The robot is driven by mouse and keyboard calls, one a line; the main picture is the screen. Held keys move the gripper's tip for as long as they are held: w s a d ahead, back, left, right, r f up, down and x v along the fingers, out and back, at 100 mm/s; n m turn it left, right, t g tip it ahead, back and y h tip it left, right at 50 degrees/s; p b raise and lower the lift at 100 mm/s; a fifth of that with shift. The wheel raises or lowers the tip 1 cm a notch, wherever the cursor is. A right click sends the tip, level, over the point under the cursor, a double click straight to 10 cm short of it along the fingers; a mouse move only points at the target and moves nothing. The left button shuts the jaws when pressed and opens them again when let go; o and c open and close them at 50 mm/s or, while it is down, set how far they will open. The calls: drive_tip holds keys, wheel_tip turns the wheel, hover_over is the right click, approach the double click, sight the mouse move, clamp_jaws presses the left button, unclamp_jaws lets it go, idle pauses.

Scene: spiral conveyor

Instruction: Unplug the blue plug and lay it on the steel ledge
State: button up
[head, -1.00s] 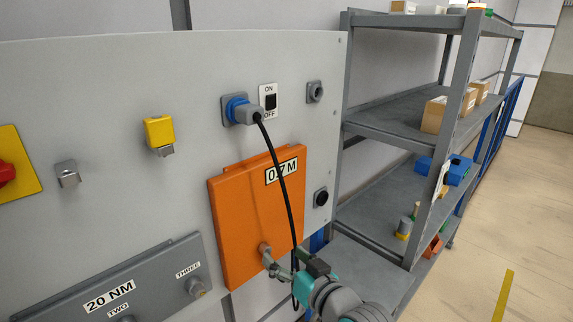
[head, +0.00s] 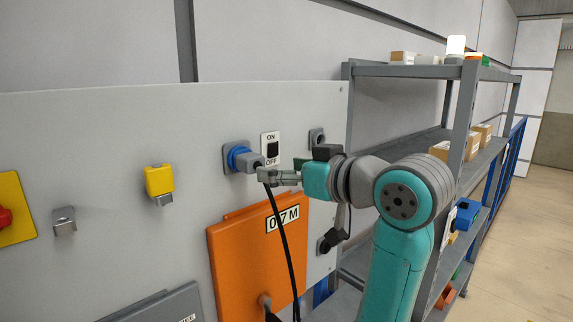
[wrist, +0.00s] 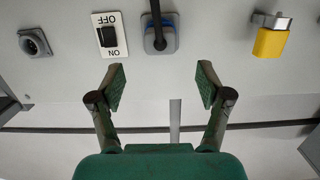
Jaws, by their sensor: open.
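The blue plug (head: 237,158) sits in its square grey socket on the panel, with a grey body and a black cable hanging down. In the wrist view the plug (wrist: 152,42) is beyond the fingertips, roughly between their lines. My gripper (head: 266,176) is just right of and slightly below the plug body in the head view. Its green fingers (wrist: 162,76) are spread apart with nothing between them. I cannot tell whether a finger touches the plug. I cannot tell for certain which surface is the steel ledge; a grey steel housing (head: 165,306) shows at lower left.
An ON/OFF switch (head: 271,149) is close beside the plug. An orange cover (head: 245,255) marked 0.7 M hangs below, and the cable crosses it. Steel shelving (head: 425,72) stands at right.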

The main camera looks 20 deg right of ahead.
sight(257, 161)
drive_tip(key=x, duration=0.7)
drive_tip(key=r+x, duration=0.1)
drive_tip(key=x, duration=0.2)
drive_tip(key=shift+w+a+f, duration=0.1)
drive_tip(key=shift+w, duration=0.15)
drive_tip(key=c, duration=1.4)
